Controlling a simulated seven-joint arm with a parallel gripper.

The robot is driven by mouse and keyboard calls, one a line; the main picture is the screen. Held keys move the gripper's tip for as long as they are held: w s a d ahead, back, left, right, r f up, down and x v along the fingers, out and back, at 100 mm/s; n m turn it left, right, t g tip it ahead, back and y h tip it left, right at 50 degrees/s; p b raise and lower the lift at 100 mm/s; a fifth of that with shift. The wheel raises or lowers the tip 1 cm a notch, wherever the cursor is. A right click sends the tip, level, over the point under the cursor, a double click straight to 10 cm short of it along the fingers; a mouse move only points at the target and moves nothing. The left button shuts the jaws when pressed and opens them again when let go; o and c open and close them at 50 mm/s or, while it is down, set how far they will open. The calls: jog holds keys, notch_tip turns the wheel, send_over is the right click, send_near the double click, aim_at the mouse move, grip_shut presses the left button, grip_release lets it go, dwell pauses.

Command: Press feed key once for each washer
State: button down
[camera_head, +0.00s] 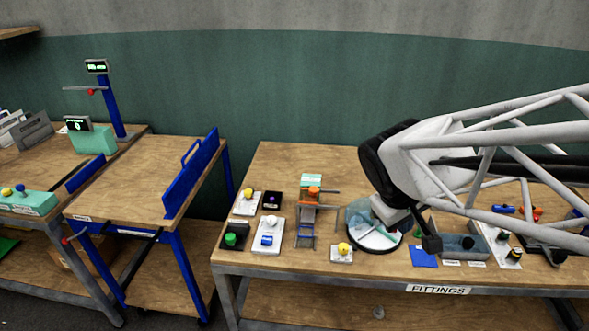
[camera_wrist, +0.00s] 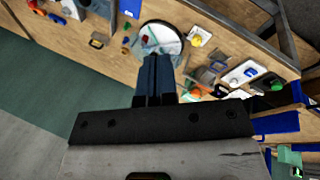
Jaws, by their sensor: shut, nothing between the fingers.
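My gripper (camera_wrist: 156,62) is shut and empty. In the wrist view its dark fingers reach over the edge of a round, dark-rimmed dish (camera_wrist: 160,36). No washers can be made out; the dish's contents are small and partly hidden.
A blue square (camera_head: 424,257) and a grey tray (camera_head: 465,245) lie right of the dish. Another bench (camera_head: 130,195) stands left, across a gap.

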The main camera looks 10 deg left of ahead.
jog(key=w+a+f+n+t+h, duration=0.1)
jog(key=w+a+f+n, duration=0.2)
jog(key=w+a+n, duration=0.35)
jog(key=n+t, duration=0.5)
jog(key=n, duration=0.5)
send_over(268, 240)
notch_tip(268, 240, down, 14)
jog(key=shift+s, duration=0.1)
jog(key=shift+f, duration=4.25)
